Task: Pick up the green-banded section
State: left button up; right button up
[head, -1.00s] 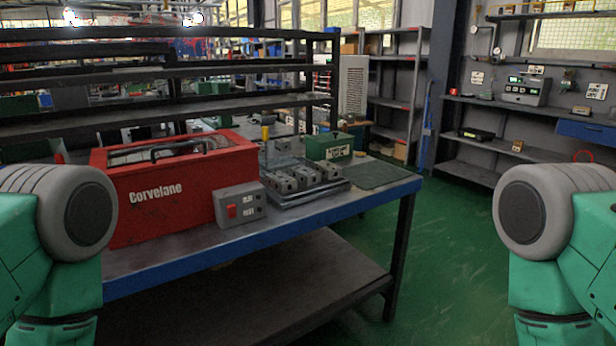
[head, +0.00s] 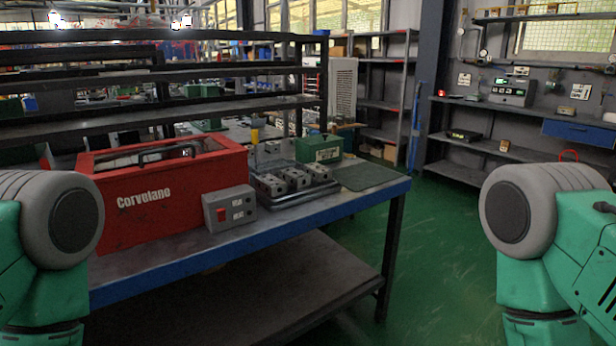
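I cannot make out a green band on any section in the head view. Several grey metal valve blocks (head: 297,179) sit in a dark tray (head: 274,196) on the workbench. A green box (head: 318,148) with a pale label stands just behind them. My two arms show at the left and right edges, both well apart from the blocks. Neither gripper is in the picture.
The workbench (head: 262,231) has a blue front edge and a lower shelf (head: 250,285). A red Corvelane machine (head: 165,197) and a grey switch box (head: 230,208) stand left of the blocks. A dark green mat (head: 366,176) lies bare at right. Open green floor (head: 440,250) lies beyond.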

aim_at(296, 178)
jog(key=i+l+z, duration=0.2)
jog(key=i, duration=0.2)
jog(key=i+l+z, duration=0.15)
jog(key=i+l, duration=0.15)
jog(key=i, duration=0.15)
